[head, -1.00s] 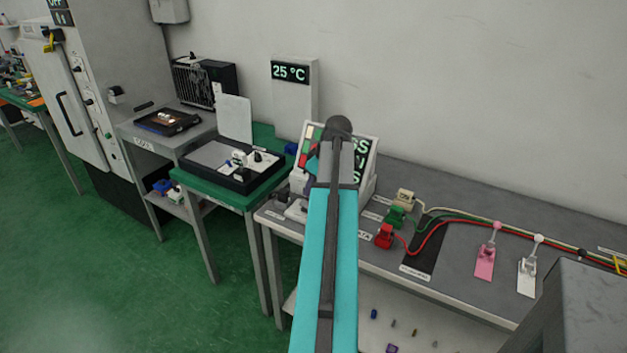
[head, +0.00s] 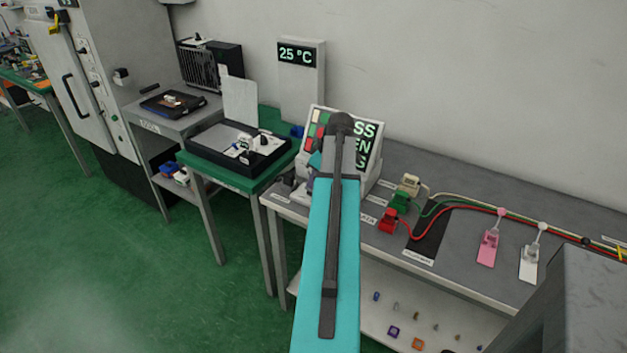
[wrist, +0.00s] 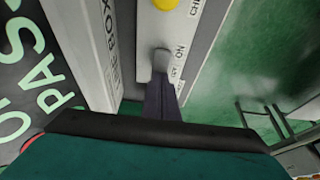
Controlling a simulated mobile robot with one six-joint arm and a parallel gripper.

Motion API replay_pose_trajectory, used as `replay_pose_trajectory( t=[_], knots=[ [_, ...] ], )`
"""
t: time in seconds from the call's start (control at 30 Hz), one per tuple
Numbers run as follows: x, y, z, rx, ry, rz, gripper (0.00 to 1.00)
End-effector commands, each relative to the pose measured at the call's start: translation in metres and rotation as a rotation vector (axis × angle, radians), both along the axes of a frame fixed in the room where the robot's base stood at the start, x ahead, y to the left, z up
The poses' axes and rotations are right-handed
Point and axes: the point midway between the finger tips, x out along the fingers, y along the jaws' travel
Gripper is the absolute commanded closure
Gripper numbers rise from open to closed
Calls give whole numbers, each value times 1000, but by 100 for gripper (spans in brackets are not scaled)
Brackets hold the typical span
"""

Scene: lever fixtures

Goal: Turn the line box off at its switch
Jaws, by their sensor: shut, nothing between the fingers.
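The line box (head: 371,150) is a pale box with a sloped face and a green-lettered display, on the grey bench in the head view. My arm covers its middle and its front left. Contact with the switch is unclear. The gripper is largely hidden in the head view.
A yellow knob (wrist: 165,4) sits on the panel close beyond the fingers. Red (head: 388,221), green (head: 399,202) and cream (head: 410,184) plugs with cables lie right of the box. A green table (head: 250,186) with a black tray stands to the left.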

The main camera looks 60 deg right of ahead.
Motion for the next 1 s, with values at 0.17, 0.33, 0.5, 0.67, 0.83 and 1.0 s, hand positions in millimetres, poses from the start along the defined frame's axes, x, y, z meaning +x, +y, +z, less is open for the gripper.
replay_pose_trajectory(
  t=[0.17,0.33,0.5,0.67,0.83,1.0],
  knots=[
    [4,-1,-3,2,54,2,100],
    [4,-1,-9,3,108,-1,100],
    [3,0,-10,5,110,0,100],
    [-1,1,-11,8,114,-1,100],
    [-7,1,-13,9,114,-2,100],
    [-13,1,-13,9,114,-3,100]
  ],
)
